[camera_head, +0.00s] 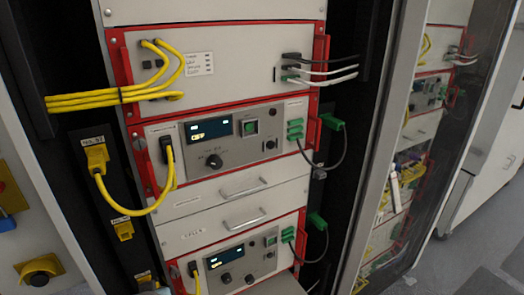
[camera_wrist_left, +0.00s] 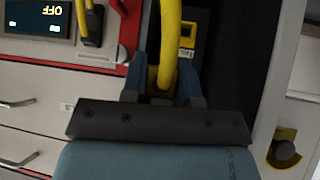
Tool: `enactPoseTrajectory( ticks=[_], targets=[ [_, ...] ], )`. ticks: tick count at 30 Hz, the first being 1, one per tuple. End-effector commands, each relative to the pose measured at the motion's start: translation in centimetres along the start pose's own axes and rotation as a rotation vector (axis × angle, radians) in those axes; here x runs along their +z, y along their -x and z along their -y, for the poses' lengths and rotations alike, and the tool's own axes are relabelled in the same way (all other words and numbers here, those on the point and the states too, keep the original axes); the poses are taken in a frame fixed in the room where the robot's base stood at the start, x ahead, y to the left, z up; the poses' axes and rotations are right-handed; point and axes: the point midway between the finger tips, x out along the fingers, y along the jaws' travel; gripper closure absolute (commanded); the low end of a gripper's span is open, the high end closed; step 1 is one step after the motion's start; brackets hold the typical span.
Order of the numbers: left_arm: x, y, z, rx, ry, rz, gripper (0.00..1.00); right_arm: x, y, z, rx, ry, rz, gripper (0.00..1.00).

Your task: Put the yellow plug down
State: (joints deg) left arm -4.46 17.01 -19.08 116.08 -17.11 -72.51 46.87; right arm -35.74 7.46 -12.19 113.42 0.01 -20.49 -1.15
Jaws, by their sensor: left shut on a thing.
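In the left wrist view, my left gripper (camera_wrist_left: 160,85) is shut on the yellow plug (camera_wrist_left: 152,80). The plug sits between the two blue-grey fingers, mostly hidden by them and by the thick yellow cable (camera_wrist_left: 172,35) running up the picture. A yellow socket (camera_wrist_left: 187,33) with a label lies just beyond, on the dark strip. I cannot tell whether the plug touches anything behind it. In the head view, neither the held plug nor my left gripper can be made out clearly. My right gripper is not in view.
The head view shows a rack with a yellow plug (camera_head: 96,158) on its left strip, a yellow socket (camera_head: 124,230) below it, and a looping yellow cable (camera_head: 150,208). Drawer handles (camera_head: 243,187) stick out.

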Motion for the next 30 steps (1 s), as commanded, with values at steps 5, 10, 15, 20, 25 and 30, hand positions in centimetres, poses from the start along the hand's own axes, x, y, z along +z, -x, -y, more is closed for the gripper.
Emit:
enactPoseTrajectory(
  ticks=[5, 10, 15, 20, 25, 30],
  targets=[
    [-4.2, 5.9, -2.1, 0.158, -0.149, -0.009, 0.86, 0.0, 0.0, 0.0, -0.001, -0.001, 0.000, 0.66],
    [-5.7, 9.1, -3.0, 0.240, -0.246, -0.020, 0.86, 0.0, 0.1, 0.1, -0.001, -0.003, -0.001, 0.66],
    [-5.8, 9.6, -3.1, 0.254, -0.268, -0.020, 0.86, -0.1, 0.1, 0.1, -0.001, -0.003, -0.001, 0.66],
    [-5.8, 9.5, -3.1, 0.254, -0.262, -0.019, 0.86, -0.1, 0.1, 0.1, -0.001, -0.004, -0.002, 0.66],
    [-6.2, 9.9, -3.9, 0.273, -0.279, -0.021, 0.86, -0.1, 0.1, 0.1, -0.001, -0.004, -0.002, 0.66],
    [-7.7, 11.5, -6.7, 0.354, -0.353, -0.023, 0.86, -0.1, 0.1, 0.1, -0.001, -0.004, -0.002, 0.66]
  ],
)
